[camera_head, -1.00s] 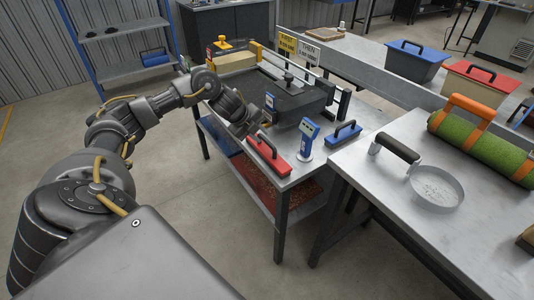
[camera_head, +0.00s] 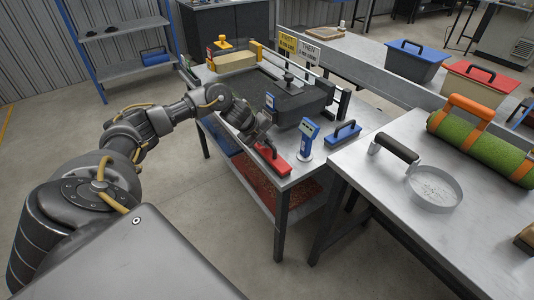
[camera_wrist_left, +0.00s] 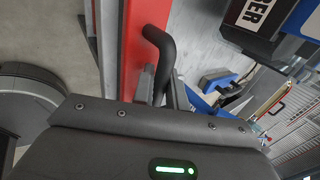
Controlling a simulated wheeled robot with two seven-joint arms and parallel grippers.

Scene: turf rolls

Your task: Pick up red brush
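The red brush (camera_head: 274,161) with a black handle lies on the front left edge of the middle metal bench. My left gripper (camera_head: 263,136) is low over the brush, at its handle. In the left wrist view the red body of the brush (camera_wrist_left: 136,62) and its dark curved handle (camera_wrist_left: 163,48) are close, just beyond the gripper housing. The handle's lower end runs to where the fingers (camera_wrist_left: 166,90) are. The fingers are mostly hidden, so I cannot tell whether they are open or closed around the handle. My right gripper is not in view.
A blue upright device (camera_head: 307,137) and a blue brush (camera_head: 343,133) stand right of the red brush. A dark machine (camera_head: 298,100) is behind.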

